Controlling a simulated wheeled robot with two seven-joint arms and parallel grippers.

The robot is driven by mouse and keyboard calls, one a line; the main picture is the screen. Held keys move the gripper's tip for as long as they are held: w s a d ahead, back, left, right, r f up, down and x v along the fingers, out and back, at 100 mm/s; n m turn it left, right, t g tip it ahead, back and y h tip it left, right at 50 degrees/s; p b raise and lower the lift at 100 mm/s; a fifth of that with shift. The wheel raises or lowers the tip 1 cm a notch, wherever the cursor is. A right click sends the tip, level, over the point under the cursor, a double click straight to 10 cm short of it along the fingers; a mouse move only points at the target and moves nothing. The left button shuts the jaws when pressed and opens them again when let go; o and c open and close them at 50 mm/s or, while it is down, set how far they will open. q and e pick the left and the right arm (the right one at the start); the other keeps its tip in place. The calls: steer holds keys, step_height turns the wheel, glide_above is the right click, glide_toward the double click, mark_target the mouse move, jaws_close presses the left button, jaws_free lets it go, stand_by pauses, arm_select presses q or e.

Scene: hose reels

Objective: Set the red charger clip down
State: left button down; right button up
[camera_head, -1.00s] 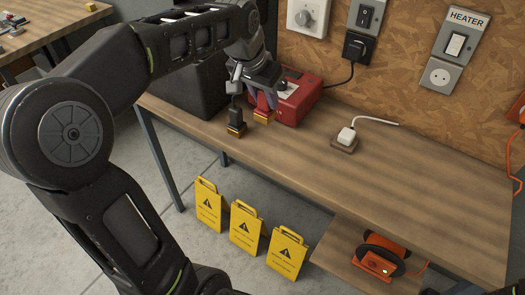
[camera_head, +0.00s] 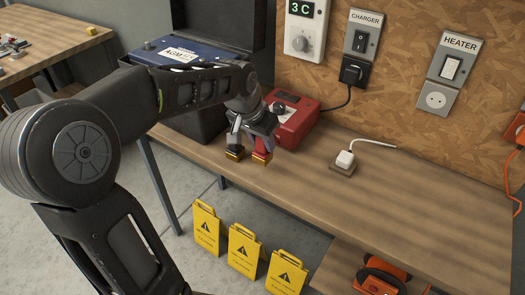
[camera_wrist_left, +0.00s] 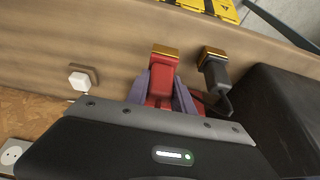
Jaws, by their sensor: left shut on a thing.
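The red charger clip (camera_head: 261,152), with a brassy tip, is between the purple fingers of my left gripper (camera_head: 263,134), which is shut on it. It also shows in the left wrist view (camera_wrist_left: 163,72), tip pointing away from the wrist. It is over the bench near the front edge; I cannot tell whether it touches the wood. The black clip (camera_head: 234,147) is just left of it, and in the left wrist view (camera_wrist_left: 215,74) it is to the right. The red charger box (camera_head: 294,121) stands behind the gripper. My right gripper is out of view.
The workbench (camera_head: 400,200) is mostly clear to the right, apart from a white plug (camera_head: 345,159) on a small block. A black case with a blue battery (camera_head: 184,54) stands at the left. Yellow warning signs (camera_head: 243,250) stand on the floor in front.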

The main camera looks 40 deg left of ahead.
mark_target(262, 151)
arm_select(q)
steer(key=shift+f, duration=1.85)
steer(key=shift+f, duration=0.1)
steer(key=shift+f, duration=0.15)
steer(key=c, duration=1.1)
jaws_free()
steer(key=shift+r, duration=0.2)
steer(key=shift+r, duration=0.15)
steer(key=v, duration=1.1)
steer(key=shift+s+d+r, duration=0.1)
steer(key=shift+s+r, duration=0.15)
steer(key=shift+r, duration=0.1)
